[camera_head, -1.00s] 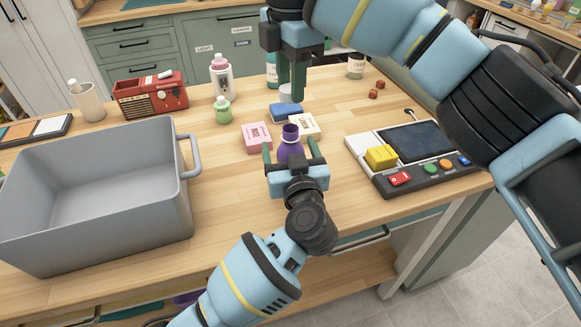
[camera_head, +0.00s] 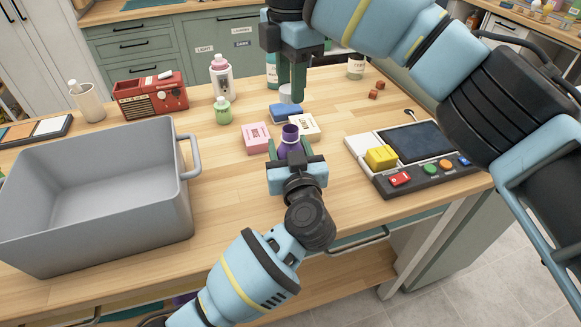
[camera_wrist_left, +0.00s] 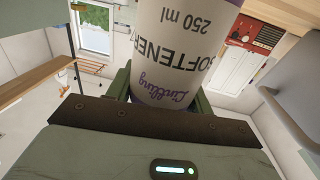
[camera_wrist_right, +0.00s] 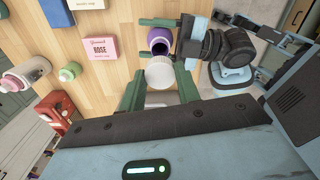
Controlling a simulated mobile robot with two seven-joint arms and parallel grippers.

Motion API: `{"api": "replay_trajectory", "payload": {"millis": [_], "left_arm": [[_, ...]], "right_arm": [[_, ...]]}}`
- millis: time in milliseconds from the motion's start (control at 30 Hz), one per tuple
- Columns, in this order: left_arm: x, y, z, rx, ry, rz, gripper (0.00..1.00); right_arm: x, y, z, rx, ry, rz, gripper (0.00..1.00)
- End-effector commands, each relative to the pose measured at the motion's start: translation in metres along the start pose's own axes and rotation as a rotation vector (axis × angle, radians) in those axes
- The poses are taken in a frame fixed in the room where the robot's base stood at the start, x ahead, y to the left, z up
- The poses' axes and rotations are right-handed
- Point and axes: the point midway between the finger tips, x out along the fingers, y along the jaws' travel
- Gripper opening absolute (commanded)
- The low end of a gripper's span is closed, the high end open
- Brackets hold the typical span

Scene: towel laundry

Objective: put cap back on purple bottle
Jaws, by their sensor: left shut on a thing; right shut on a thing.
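The purple bottle (camera_head: 290,140) stands on the wooden table with its dark neck open and no cap on it. My left gripper (camera_head: 288,152) is shut around its body from the near side. The left wrist view shows the bottle's pale label (camera_wrist_left: 178,45) reading "SOFTENER 250 ml" between the fingers. My right gripper (camera_head: 290,92) is above the table, beyond the bottle, shut on a white cap (camera_wrist_right: 160,72). The cap also shows in the head view (camera_head: 285,93), partly hidden by the fingers. Cap and bottle are apart.
A pink box (camera_head: 256,138), a cream box (camera_head: 305,127) and a blue item (camera_head: 286,110) lie close around the bottle. A grey bin (camera_head: 95,245) is at the left. A panel with colored buttons (camera_head: 410,158) is at the right.

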Motion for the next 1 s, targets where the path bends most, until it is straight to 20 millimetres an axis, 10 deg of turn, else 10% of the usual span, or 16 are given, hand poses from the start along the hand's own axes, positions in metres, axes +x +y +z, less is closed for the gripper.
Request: {"api": "replay_trajectory", "payload": {"millis": [500,1000], "left_arm": [[0.0,0.0,0.0,-0.001,0.0,0.0,0.1],[0.0,0.0,0.0,-0.001,0.0,0.001,0.1]], "right_arm": [[0.049,0.0,0.0,-0.001,0.001,-0.001,0.12],[0.05,0.0,0.0,0.0,0.001,0.0,0.12]]}}
